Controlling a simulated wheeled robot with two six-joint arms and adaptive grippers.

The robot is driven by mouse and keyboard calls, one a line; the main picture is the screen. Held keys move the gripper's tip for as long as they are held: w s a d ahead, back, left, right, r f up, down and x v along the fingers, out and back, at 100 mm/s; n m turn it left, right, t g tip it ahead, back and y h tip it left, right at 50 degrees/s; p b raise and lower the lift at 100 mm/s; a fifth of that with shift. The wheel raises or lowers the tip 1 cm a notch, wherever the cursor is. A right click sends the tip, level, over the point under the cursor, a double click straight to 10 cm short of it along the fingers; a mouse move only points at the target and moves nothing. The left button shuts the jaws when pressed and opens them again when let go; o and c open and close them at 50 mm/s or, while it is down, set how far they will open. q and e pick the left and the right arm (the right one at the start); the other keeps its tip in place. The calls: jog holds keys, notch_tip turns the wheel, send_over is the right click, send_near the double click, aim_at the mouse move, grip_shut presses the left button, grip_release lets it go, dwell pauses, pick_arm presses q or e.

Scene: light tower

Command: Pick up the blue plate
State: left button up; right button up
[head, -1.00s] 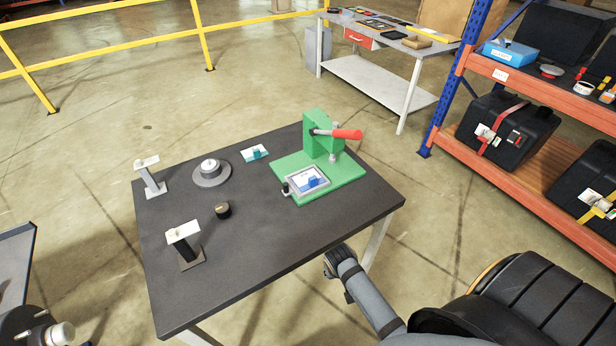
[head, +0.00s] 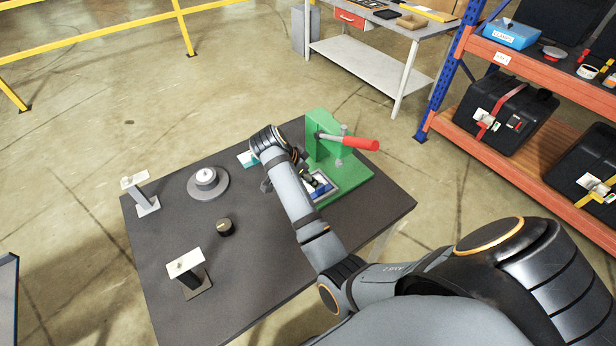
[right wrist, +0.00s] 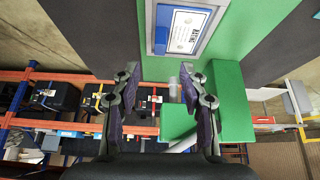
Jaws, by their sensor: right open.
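A green press (head: 345,185) with a red-handled lever stands at the table's right back. In its grey frame (head: 333,186) lies a blue piece (head: 319,190), partly hidden by my right gripper. In the right wrist view this frame shows a white labelled face (right wrist: 183,30) and a blue block (right wrist: 161,35). A small light-blue plate (head: 246,160) lies left of the press, partly hidden by my right arm. My right gripper (right wrist: 160,72) is open and empty, pointing toward the press; in the head view it is beside the frame (head: 303,168). My left gripper is not in view.
On the dark table (head: 255,260) stand two posts with white tops (head: 185,263) (head: 135,180), a round grey fixture (head: 207,182) and a black knob (head: 225,227). An orange shelf (head: 540,88) stands at the right. The table's front middle is clear.

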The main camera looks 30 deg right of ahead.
aim_at(316, 195)
jog(key=f, duration=0.1)
jog(key=d+f+p, duration=0.1)
jog(key=d, duration=0.1)
jog(key=shift+w+d+f+m, duration=0.2)
jog(key=shift+w+f+m, duration=0.05)
jog(key=shift+f+m, duration=0.15)
jog(key=shift+w+f, duration=0.15)
jog(key=shift+f, duration=0.2)
jog(key=shift+w+d+f, duration=0.1)
jog(key=shift+s+d+f+p, duration=0.25)
jog(key=shift+d+f+p, duration=0.15)
jog(key=shift+f+p, duration=0.5)
jog(key=shift+p+x, duration=0.35)
jog(key=shift+x, duration=0.9)
jog(key=shift+s+d+f, duration=0.1)
jog(key=shift+d+f, duration=0.1)
jog(key=shift+f, duration=0.1)
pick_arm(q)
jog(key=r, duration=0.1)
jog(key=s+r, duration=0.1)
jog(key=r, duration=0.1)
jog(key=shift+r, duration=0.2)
pick_arm(e)
jog(key=shift+a, duration=0.1)
grip_shut()
